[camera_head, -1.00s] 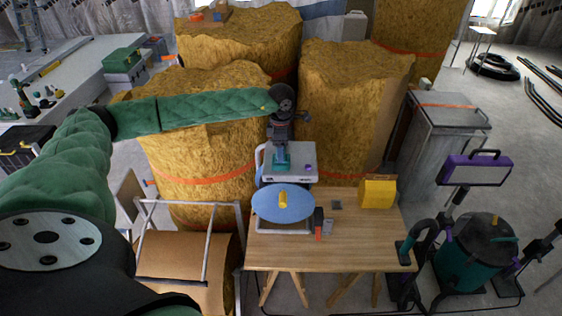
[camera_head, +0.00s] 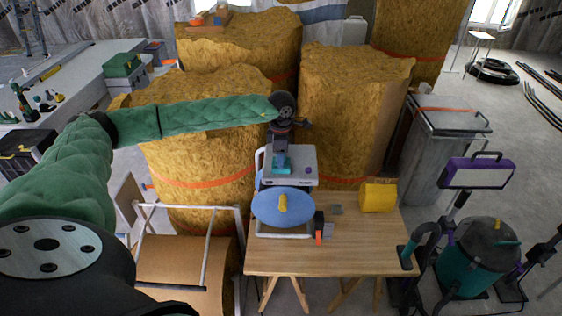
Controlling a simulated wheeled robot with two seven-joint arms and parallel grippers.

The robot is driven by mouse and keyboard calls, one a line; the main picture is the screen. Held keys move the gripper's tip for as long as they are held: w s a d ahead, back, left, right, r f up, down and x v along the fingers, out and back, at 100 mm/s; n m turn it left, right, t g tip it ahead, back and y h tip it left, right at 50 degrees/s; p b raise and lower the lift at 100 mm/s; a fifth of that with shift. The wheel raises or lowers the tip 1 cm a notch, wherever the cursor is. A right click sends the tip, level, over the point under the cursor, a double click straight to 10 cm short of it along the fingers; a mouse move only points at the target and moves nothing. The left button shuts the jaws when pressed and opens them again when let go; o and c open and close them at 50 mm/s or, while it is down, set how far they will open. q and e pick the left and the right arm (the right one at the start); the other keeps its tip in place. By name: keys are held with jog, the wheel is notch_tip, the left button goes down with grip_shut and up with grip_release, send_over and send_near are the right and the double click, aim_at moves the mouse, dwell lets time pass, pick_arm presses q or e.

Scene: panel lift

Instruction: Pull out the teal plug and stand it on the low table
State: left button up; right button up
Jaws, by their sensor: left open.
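The teal plug (camera_head: 282,163) shows in the head view on the light grey panel (camera_head: 304,166) behind the wooden table. It looks seated in the panel's top, though its lower end is hidden. My left gripper (camera_head: 281,152) points down right above the plug, with its fingers at the plug's upper part. It is open, and I cannot tell whether the fingers touch the plug. The low table (camera_head: 330,256) is wooden and stands on trestle legs in front of the panel. My right gripper is not in view.
On the table are a blue oval disc (camera_head: 265,208) with a yellow piece (camera_head: 283,203), a yellow block (camera_head: 378,197), and small red and grey items. The table's front part is bare. Straw-coloured bales (camera_head: 350,110) stand behind. A teal vacuum (camera_head: 478,258) stands at right.

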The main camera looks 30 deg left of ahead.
pick_arm(q)
jog(key=shift+b, duration=0.75)
dwell(0.7)
jog(key=shift+c, duration=0.2)
jog(key=c, duration=1.3)
jog(key=shift+o, duration=0.2)
jog(key=shift+r, duration=0.1)
jog(key=shift+r, duration=0.1)
jog(key=shift+r, duration=0.8)
jog(key=shift+r, duration=0.1)
